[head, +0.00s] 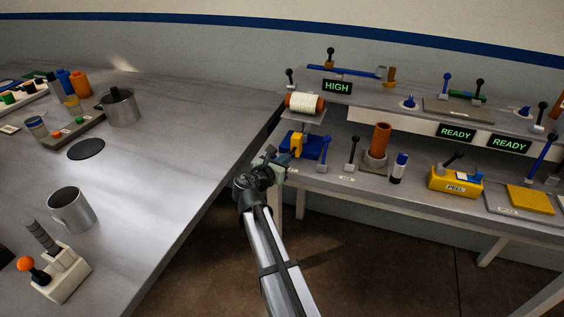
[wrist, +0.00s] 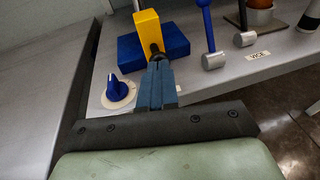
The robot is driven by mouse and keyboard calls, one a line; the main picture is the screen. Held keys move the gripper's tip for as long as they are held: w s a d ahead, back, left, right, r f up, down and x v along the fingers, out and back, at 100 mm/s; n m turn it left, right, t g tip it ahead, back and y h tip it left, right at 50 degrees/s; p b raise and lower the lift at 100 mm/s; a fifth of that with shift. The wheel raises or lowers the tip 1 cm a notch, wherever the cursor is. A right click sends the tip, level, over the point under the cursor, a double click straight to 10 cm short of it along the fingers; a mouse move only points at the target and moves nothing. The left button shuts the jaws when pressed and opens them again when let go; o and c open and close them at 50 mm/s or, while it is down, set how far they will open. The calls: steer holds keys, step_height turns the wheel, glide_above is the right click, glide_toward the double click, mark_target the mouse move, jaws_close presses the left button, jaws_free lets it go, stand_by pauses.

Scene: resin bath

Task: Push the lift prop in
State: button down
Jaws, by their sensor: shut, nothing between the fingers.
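The yellow upright block (head: 297,141), which looks like the lift prop, stands at the front of the blue base (head: 316,149) at the left end of the bench. It also shows in the wrist view (wrist: 147,30), with a dark stub low on its near side. My gripper (head: 276,161) is shut and empty. Its blue fingertips (wrist: 157,66) point at the yellow block's lower front, close to the dark stub. I cannot tell whether they touch. A grey plate (head: 312,116) above the base carries a white spool (head: 304,103).
A blue knob (wrist: 118,90) on a pale dial sits left of my fingers. A blue lever (head: 324,152) and a black-knobbed lever (head: 351,153) stand to the right. A HIGH sign (head: 337,87) glows above.

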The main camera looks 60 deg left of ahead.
steer(key=w+a, duration=0.3)
stand_by(0.5)
steer(key=v, duration=1.4)
